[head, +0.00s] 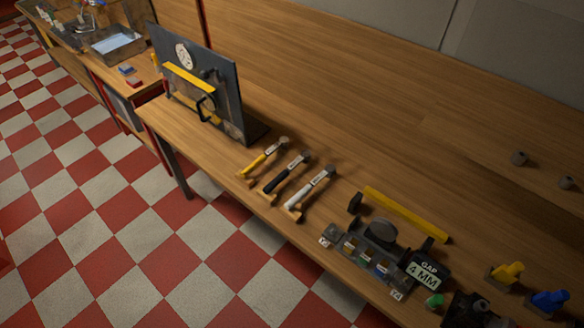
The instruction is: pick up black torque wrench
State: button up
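The black torque wrench (287,175) lies on the wooden bench between two similar tools. Its dark handle points to the lower left, near the bench's front edge, and its head points to the upper right. A yellow-handled tool (262,158) lies to its left and a white-handled one (309,190) to its right, both roughly parallel to it and apart from it. Small wooden supports show under the handle ends. My gripper is not in view.
A dark upright panel (226,88) with a yellow bar and a black handle stands left of the tools. A fixture with a yellow bar (405,214) and a "GAP 4 MM" sign (424,275) stands to the right. The bench behind the tools is clear.

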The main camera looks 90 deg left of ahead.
aim_at(305, 155)
jog(key=u, duration=5.2)
jog(key=i, duration=0.1)
jog(key=z, duration=2.8)
jog(key=k, duration=0.15)
jog(key=u, duration=2.15)
